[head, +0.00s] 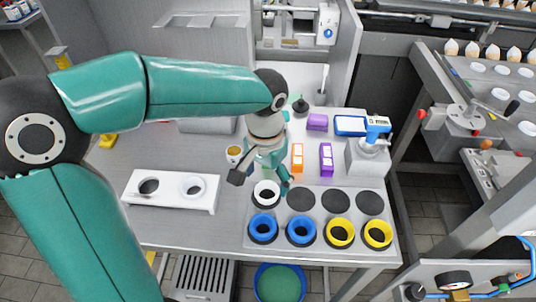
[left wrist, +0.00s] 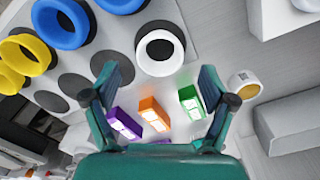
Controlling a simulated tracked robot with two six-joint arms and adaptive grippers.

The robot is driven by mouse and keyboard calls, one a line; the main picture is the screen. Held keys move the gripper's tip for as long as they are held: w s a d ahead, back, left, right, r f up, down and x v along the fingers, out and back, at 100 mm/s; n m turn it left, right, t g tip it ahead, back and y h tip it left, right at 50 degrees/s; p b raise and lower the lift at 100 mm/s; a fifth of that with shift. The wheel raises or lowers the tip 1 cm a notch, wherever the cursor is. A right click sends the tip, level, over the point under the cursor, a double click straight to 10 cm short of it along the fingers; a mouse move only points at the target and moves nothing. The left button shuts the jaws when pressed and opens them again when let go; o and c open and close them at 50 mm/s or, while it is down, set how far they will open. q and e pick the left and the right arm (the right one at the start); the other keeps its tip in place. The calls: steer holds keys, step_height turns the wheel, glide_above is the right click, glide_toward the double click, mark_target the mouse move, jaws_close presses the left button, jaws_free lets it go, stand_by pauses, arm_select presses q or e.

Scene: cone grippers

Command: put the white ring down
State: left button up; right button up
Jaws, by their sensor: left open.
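The white ring (head: 256,199) lies flat at the far left spot of the grey board (head: 320,250), behind a blue ring. It also shows in the left wrist view (left wrist: 145,62), with a dark centre. My left gripper (head: 262,179) is above and just behind the ring, pointing down, its two fingers spread wide. In the left wrist view the open fingers (left wrist: 158,72) have nothing between them, and the ring appears beyond their tips, apart from them. My right gripper is not in view.
Two blue rings (head: 262,218) and two yellow rings (head: 339,222) fill the board's front row. Dark empty spots (head: 335,201) are right of the white ring. Orange (head: 297,158), purple (head: 326,160) and green boxes stand behind. A white stand (head: 171,199) is at left.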

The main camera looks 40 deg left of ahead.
arm_select(q)
step_height(320, 180, up, 9)
steer(key=shift+p, duration=0.35)
stand_by(0.4)
